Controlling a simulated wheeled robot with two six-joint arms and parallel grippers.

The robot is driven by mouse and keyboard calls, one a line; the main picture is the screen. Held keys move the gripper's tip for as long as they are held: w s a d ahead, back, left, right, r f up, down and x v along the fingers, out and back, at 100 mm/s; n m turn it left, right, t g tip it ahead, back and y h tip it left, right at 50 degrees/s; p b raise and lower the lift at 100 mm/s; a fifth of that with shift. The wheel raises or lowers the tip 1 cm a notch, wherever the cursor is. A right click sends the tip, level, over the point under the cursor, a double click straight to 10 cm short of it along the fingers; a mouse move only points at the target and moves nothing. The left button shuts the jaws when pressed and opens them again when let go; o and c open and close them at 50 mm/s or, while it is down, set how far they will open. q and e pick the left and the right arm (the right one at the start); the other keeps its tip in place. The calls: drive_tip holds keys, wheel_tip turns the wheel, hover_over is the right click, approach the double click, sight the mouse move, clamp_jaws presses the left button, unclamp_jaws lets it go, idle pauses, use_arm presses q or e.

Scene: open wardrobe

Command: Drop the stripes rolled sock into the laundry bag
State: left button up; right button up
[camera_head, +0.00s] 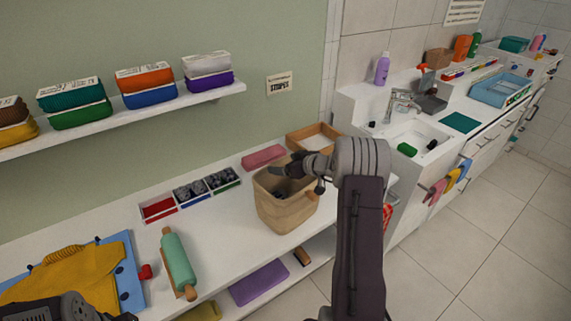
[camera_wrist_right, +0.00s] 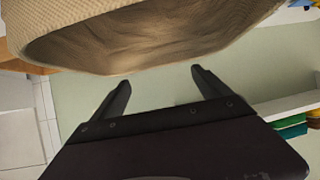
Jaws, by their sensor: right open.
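The laundry bag looks like the tan fabric bag (camera_head: 284,212) standing open on the white counter. In the right wrist view its rim and hollow inside (camera_wrist_right: 135,45) fill the top, and I see no sock in the part that shows. My right gripper (camera_head: 293,170) is over the bag's mouth in the head view; in the wrist view its fingers (camera_wrist_right: 162,78) are apart with nothing between them. I cannot make out a striped rolled sock in either view. Part of my left gripper (camera_head: 85,309) shows at the lower left edge; its jaws are not clear.
A divided tray (camera_head: 190,193) with red and dark contents lies left of the bag. A pink block (camera_head: 263,156) and a brown tray (camera_head: 314,137) are behind it. A rolling pin (camera_head: 178,262) and yellow cloth (camera_head: 75,272) lie at the left. A shelf (camera_head: 120,116) hangs above.

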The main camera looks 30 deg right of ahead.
wheel_tip(320, 180, up, 9)
drive_tip(key=p, duration=0.1)
drive_tip(key=shift+p, duration=0.35)
idle(0.4)
idle(0.3)
